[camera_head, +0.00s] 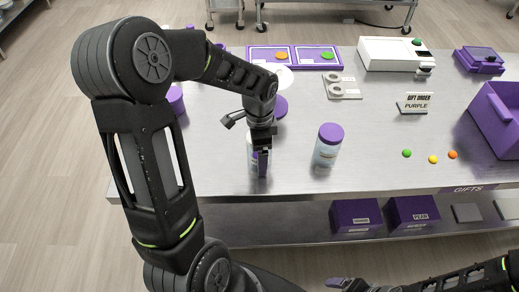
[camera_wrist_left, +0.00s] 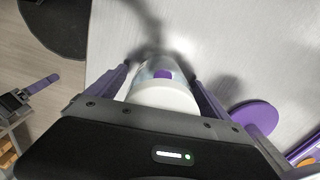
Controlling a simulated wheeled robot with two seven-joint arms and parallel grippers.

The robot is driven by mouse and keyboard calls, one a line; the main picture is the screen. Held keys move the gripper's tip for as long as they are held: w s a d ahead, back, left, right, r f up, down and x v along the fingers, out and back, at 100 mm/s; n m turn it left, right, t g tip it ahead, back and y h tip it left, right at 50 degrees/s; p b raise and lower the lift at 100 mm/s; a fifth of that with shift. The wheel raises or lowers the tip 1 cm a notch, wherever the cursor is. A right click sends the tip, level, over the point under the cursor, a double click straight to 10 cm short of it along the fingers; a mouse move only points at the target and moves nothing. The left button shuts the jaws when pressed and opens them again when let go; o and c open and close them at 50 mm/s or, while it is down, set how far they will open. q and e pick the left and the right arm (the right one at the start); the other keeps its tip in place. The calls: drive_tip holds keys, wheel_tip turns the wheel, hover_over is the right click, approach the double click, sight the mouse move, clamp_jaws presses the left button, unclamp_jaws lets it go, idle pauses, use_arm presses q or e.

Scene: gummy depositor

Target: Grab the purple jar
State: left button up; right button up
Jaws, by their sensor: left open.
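My left gripper (camera_head: 262,160) points down at a pale jar (camera_head: 251,150) with a purple mark. In the left wrist view this jar (camera_wrist_left: 163,97) stands between the open purple fingers (camera_wrist_left: 157,78), its white top towards the camera. I cannot tell whether the fingers touch it. A clear jar with a purple lid (camera_head: 328,146) stands upright to the right of this gripper. Another purple-topped object (camera_head: 176,99) is partly hidden behind my left arm. A purple disc (camera_head: 280,106) lies behind the gripper; it also shows in the wrist view (camera_wrist_left: 258,117). My right gripper (camera_head: 347,284) is low at the bottom edge.
A purple tray with an orange and a green disc (camera_head: 294,66) lies at the back. A white machine (camera_head: 397,54), a sign reading purple (camera_head: 414,104) and an open purple bin (camera_head: 497,118) stand to the right. Several gummies lie near the bin. The front middle is clear.

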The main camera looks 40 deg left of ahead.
use_arm(q)
drive_tip(key=c, duration=1.5)
